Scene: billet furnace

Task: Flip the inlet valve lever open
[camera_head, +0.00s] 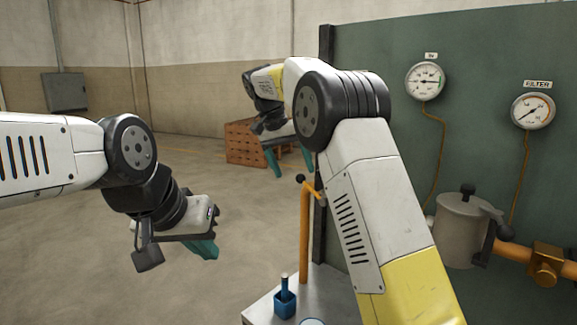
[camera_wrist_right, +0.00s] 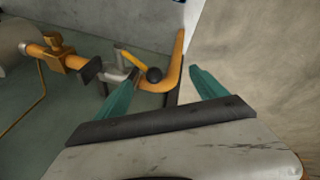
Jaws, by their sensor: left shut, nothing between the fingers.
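The inlet valve lever (camera_head: 311,187) is a short yellow-orange handle with a black ball knob, at the top of an upright orange pipe (camera_head: 304,240). In the right wrist view the lever (camera_wrist_right: 133,61) slants across the pipe, its knob (camera_wrist_right: 153,75) appearing between my fingertips. My right gripper (camera_head: 289,160) is open and empty, above the lever in the head view; its teal fingers (camera_wrist_right: 165,72) are spread, with no visible contact. My left gripper (camera_head: 205,250) is shut and empty, well left of the pipe. My right arm hides part of the panel and pipework.
A green panel (camera_head: 480,70) carries an "IN" gauge (camera_head: 425,81) and a "FILTER" gauge (camera_head: 533,111). A grey filter housing (camera_head: 461,228) stands on the orange pipe at right. A metal table (camera_head: 262,311) holds a blue holder (camera_head: 285,302). The floor at left is open.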

